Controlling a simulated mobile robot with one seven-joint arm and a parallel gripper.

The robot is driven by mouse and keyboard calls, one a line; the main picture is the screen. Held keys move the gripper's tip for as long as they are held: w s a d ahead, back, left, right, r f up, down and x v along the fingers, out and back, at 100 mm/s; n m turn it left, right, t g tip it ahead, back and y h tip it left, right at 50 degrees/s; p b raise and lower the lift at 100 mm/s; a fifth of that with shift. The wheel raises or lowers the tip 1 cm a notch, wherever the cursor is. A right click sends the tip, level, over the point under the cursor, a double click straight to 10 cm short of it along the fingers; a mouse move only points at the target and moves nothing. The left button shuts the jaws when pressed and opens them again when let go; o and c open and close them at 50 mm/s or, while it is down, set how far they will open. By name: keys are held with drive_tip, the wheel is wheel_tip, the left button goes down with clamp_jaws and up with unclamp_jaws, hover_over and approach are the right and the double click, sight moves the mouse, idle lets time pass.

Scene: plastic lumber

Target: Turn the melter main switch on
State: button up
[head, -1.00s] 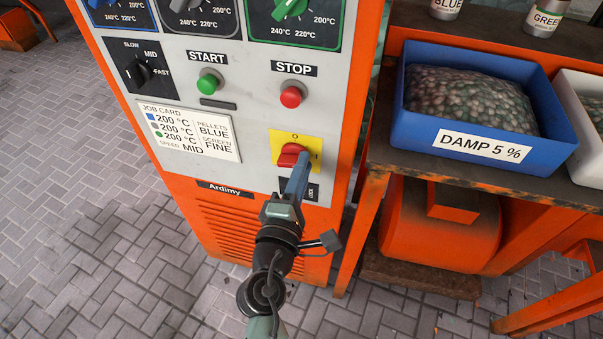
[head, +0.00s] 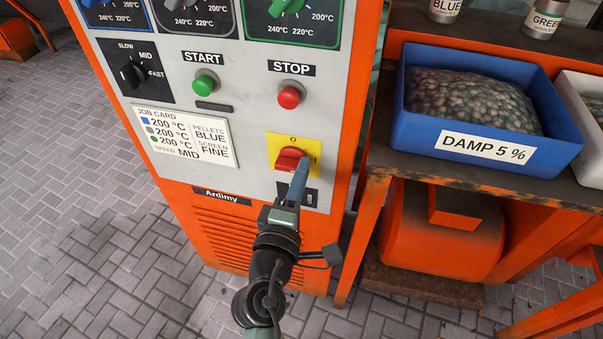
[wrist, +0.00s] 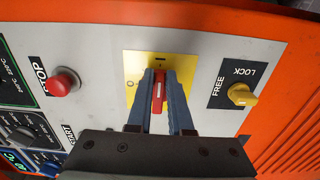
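The melter main switch is a red rotary handle (head: 290,159) on a yellow plate (head: 275,142) low on the grey panel. Its plate has an O mark at the top and an I mark at the right in the head view. In the wrist view the red handle (wrist: 158,92) lies between the two blue fingers of my gripper (wrist: 160,90), lengthwise towards the I mark at the top, with O at the left. The fingers sit close against both sides of it. In the head view my gripper (head: 299,178) hides part of the handle's right end.
A green START button (head: 206,83) and red STOP button (head: 290,97) sit above the switch. A yellow LOCK/FREE knob (wrist: 241,95) is beside it. A bench with a blue bin (head: 480,170) stands close on the right.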

drive_tip(key=o, duration=0.4)
drive_tip(key=b+v, duration=0.1)
drive_tip(key=v, duration=1.2)
drive_tip(key=w+d+r+m+t, duration=0.15)
drive_tip(key=r+m, duration=0.25)
drive_tip(key=r, duration=0.4)
drive_tip(key=w+r+m+t, duration=0.1)
drive_tip(key=w+r+m, duration=0.2)
drive_tip(key=r, duration=0.6)
drive_tip(key=w+d+r+m+t, duration=0.15)
drive_tip(key=r+m, duration=0.25)
drive_tip(key=r, duration=0.4)
drive_tip(key=s+a+r+m+t+y, duration=0.1)
drive_tip(key=s+r+m+t+y, duration=0.2)
drive_tip(key=r, duration=0.8)
drive_tip(key=s+r+t+y, duration=0.3)
drive_tip(key=s+r, duration=0.2)
drive_tip(key=r, duration=0.6)
wheel_tip(320, 180, up, 25)
drive_tip(key=p, duration=2.5)
drive_tip(key=shift+w+a+p, duration=0.25)
drive_tip(key=shift+a+p, duration=0.05)
drive_tip(key=shift+p, duration=0.05)
